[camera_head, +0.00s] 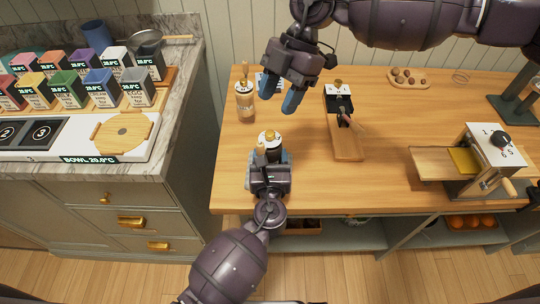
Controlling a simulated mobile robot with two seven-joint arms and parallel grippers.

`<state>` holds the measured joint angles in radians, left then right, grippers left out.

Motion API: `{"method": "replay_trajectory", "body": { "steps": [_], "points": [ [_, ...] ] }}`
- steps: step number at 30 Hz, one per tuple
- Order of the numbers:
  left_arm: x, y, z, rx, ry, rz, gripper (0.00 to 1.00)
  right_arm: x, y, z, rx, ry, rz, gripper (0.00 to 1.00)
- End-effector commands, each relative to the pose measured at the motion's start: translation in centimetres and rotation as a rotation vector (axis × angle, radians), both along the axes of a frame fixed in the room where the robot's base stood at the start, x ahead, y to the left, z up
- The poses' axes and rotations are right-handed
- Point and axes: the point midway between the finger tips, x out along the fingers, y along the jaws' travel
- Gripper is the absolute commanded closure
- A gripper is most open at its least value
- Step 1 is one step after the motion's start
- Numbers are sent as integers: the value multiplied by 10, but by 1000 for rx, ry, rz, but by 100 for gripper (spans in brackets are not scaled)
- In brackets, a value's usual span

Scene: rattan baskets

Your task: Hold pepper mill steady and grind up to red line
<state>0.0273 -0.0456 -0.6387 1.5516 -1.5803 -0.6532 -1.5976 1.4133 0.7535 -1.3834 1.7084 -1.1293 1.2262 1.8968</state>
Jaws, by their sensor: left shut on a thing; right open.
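The pepper mill (270,138), with a pale top and a gold knob, stands near the front left of the wooden table. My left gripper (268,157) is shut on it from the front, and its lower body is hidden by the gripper. My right gripper (279,97) is open and empty, its blue fingertips pointing down above the table behind the mill. It is apart from the mill's top. I cannot make out a red line.
A tan bottle-like grinder (245,103) stands at the table's left edge, close to my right gripper. A wooden board with a black-and-white device (338,99) lies right of the mill. A pasta-machine-like device (495,147) is far right. Mid-table (390,120) is clear.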

Motion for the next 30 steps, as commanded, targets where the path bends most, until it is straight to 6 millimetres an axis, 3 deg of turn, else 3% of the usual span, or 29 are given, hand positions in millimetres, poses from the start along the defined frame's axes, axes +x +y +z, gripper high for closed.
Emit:
{"method": "replay_trajectory", "body": {
  "steps": [6,30],
  "points": [
    [0,0,0,0,0,0,80,-27,31,-8,35,-48,172,49],
    [0,0,0,0,0,-1,80,-48,49,-15,311,-491,1428,49]
  ]
}}
